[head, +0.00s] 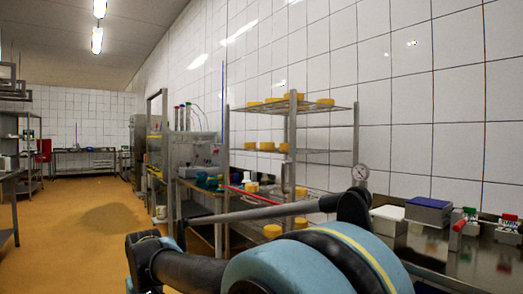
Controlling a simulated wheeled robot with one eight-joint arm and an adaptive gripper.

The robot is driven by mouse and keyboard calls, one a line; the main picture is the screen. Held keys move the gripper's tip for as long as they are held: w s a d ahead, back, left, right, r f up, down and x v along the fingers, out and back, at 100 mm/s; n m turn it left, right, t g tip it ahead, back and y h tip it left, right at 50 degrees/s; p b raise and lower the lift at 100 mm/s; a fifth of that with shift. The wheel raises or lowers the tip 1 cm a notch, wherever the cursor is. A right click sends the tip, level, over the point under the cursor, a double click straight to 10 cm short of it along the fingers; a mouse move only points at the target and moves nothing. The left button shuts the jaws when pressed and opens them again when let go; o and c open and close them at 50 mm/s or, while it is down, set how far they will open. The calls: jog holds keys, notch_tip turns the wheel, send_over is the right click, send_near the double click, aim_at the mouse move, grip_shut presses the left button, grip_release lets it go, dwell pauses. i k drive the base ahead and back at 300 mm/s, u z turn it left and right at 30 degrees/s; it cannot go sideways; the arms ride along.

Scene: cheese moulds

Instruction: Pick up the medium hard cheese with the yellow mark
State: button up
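Several yellow cheeses stand on a wire rack (357,133) against the tiled wall, right of the picture's middle. On the top shelf are cheeses such as the right one (325,101). A row of cheeses (266,146) sits on the shelf below. Lower down are a cheese (252,187) and another cheese (272,231), partly behind my arm. They are too small to tell size, hardness or a yellow mark, so I cannot tell which is the medium hard one. My arm's links and blue joint fill the lower middle. My gripper is not in view.
A cluttered bench (205,187) stands left of the rack. The orange floor (85,215) is open at left.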

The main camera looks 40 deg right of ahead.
aim_at(263, 146)
jog(key=z, duration=1.8)
